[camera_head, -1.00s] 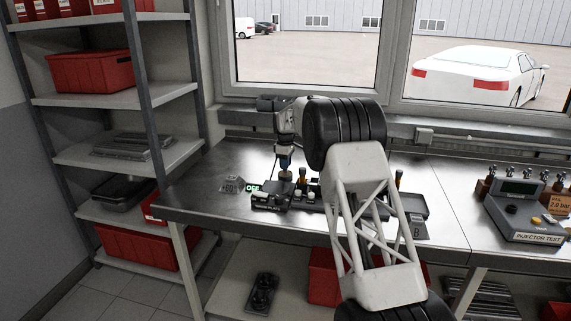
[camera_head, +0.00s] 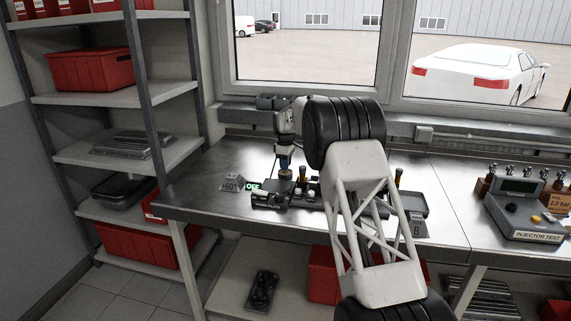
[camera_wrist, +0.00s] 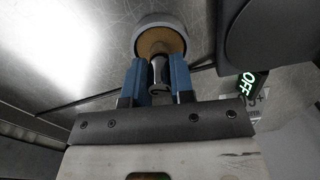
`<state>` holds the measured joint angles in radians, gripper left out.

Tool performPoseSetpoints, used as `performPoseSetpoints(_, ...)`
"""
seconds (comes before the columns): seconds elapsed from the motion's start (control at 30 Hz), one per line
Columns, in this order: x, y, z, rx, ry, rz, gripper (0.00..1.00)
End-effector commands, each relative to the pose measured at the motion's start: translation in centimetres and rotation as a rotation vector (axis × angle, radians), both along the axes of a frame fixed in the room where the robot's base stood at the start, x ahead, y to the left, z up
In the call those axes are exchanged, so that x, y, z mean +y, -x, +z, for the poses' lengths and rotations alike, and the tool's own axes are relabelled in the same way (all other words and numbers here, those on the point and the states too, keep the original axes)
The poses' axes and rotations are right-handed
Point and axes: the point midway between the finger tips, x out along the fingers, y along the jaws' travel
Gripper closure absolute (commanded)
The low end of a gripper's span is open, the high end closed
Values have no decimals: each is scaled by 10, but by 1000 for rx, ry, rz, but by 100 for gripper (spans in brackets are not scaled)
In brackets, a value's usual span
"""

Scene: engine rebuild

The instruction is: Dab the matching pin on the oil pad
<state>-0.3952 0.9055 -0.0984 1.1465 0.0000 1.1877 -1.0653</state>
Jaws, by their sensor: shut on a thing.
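My gripper (camera_wrist: 157,72) has two blue fingers shut on a short grey metal pin (camera_wrist: 158,76) in the wrist view. The pin's far end lies over the brown face of the round oil pad (camera_wrist: 160,39), which sits in a pale grey ring. I cannot tell whether pin and pad touch. In the head view my gripper (camera_head: 285,160) points down at the oil pad (camera_head: 285,174), on the left part of the bench. The pin is too small to make out there.
A dark block labelled as a plate (camera_head: 269,201) stands in front of the pad, by a green OFF display (camera_head: 252,188). A small grey sign (camera_head: 232,185) is to its left. A dark tray (camera_head: 413,204) lies right of my arm. An injector tester (camera_head: 525,215) stands farther right.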

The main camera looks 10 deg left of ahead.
Motion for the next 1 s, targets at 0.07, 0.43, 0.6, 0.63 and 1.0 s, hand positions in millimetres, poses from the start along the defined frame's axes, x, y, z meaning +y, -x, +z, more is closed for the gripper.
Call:
performPoseSetpoints(0.07, 0, 0, -1, 0, 0, 0, 100)
performPoseSetpoints(0.43, 0, 0, -4, 0, 0, 0, 100)
performPoseSetpoints(0.6, 0, 0, -5, 0, 0, 0, 100)
performPoseSetpoints(0.63, 0, 0, -6, 0, 0, 0, 100)
performPoseSetpoints(1.0, 0, 0, -7, 1, 0, 0, 100)
